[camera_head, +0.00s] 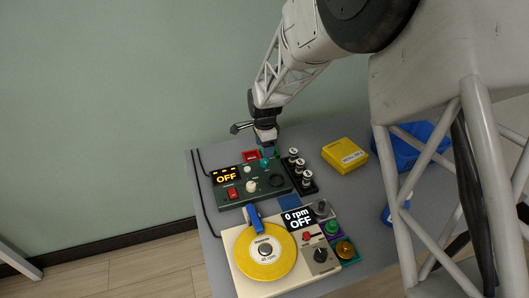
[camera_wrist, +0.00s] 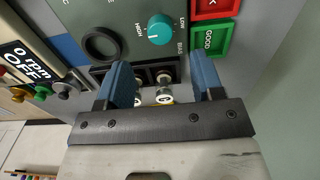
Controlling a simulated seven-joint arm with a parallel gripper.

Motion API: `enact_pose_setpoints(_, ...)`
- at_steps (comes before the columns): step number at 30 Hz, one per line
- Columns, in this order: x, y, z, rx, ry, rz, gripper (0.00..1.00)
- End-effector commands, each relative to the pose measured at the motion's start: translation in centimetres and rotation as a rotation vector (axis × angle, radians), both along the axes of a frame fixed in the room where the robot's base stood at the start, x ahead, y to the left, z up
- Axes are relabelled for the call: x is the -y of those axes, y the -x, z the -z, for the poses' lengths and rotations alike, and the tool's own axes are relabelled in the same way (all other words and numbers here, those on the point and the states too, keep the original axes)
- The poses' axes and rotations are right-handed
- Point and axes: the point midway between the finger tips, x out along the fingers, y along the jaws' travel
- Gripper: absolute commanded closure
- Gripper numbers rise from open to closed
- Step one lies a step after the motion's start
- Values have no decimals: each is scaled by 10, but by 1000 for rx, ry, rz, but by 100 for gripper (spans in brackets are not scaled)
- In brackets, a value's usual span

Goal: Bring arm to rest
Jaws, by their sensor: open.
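My gripper (camera_wrist: 165,88) is open and empty in the wrist view, its two blue fingers apart. Between and beyond the fingers are the dark tube rack and a teal knob (camera_wrist: 160,29) on the green-grey control box. In the head view my gripper (camera_head: 266,141) hangs over the back edge of the control box (camera_head: 252,184), whose display reads OFF. Whether it touches anything there I cannot tell.
A turntable unit (camera_head: 240,281) with a yellow disc and a display reading 0 rpm OFF stands in front. A rack with several capped tubes (camera_head: 295,165), a yellow box (camera_head: 345,155) and a blue bin (camera_head: 408,142) stand right. Red (camera_wrist: 212,8) and green (camera_wrist: 210,40) trays lie by the control box.

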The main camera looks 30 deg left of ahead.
Motion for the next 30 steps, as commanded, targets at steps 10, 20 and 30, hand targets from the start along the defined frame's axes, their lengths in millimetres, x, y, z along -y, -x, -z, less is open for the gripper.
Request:
enact_pose_setpoints(10,0,0,-9,0,0,0,39)
enact_pose_setpoints(20,0,0,-9,0,0,0,39)
enact_pose_setpoints(30,31,-3,-36,10,-8,-30,39)
